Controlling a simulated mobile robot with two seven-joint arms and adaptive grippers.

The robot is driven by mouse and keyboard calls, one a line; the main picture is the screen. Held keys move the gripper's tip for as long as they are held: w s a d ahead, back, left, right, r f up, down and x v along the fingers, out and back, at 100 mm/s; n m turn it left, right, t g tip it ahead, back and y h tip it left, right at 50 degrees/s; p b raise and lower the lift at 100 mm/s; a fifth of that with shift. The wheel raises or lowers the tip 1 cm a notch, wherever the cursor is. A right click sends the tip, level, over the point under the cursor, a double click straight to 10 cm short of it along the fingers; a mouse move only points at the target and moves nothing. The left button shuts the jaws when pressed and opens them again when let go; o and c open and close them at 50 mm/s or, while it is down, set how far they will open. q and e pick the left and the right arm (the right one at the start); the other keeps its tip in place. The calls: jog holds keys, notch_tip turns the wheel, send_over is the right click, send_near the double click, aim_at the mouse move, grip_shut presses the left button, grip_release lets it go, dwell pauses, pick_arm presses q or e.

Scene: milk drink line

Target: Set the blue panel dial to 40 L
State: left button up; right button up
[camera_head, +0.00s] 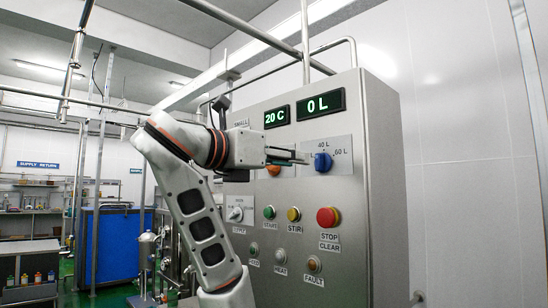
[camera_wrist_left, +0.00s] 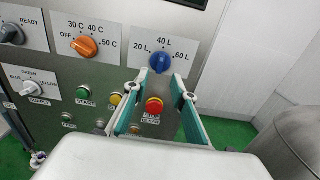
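The blue panel dial (camera_head: 322,162) sits on a white plate marked 20 L, 40 L and 60 L; the dial also shows in the left wrist view (camera_wrist_left: 160,62). I cannot tell which mark its pointer is at. The display (camera_head: 319,106) above reads 0 L. My left gripper (camera_head: 300,158) is at the panel, just left of the dial in the head view. In the left wrist view its two fingers (camera_wrist_left: 159,82) are apart, with the dial showing beyond and between the tips. No contact is clear. My right gripper is not in view.
An orange temperature dial (camera_wrist_left: 85,47) is left of the blue one. Below are a green START button (camera_head: 269,212), a yellow STIR button (camera_head: 293,214) and a red STOP button (camera_head: 328,217). A selector dial (camera_head: 236,214) sits lower left. A grey cylinder (camera_wrist_left: 290,145) stands at right.

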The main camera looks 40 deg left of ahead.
pick_arm(q)
jog(key=shift+s+a, duration=0.15)
jog(key=shift+s, duration=2.3)
